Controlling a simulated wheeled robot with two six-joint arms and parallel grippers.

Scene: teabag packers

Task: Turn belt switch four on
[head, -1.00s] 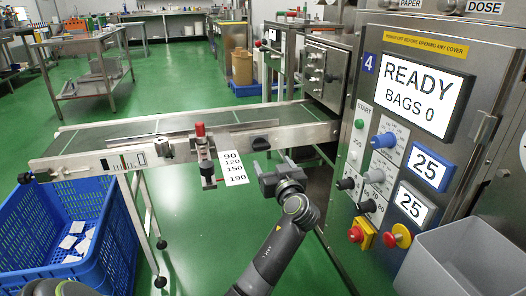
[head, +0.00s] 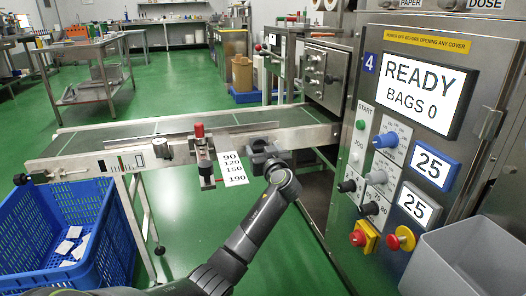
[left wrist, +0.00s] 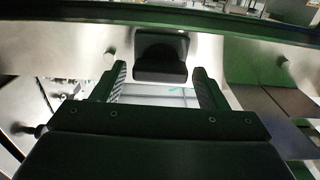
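The belt switch of machine four is a black knob (left wrist: 160,54) on the metal side rail of the conveyor (head: 100,158). In the left wrist view it sits just beyond and between my fingertips, with a bright gap below it. My left gripper (head: 268,158) is open and empty in front of the switch. It also shows in the left wrist view (left wrist: 161,78), with one finger on each side of the knob and apart from it. In the head view the gripper partly hides the switch. My right gripper is not in view.
The machine panel with the blue 4 label (head: 370,63) stands at the right, and its screen (head: 417,92) reads READY, BAGS 0. A post with a red top (head: 200,131) and a number scale (head: 233,169) are left of the gripper. A blue crate (head: 105,240) stands at lower left.

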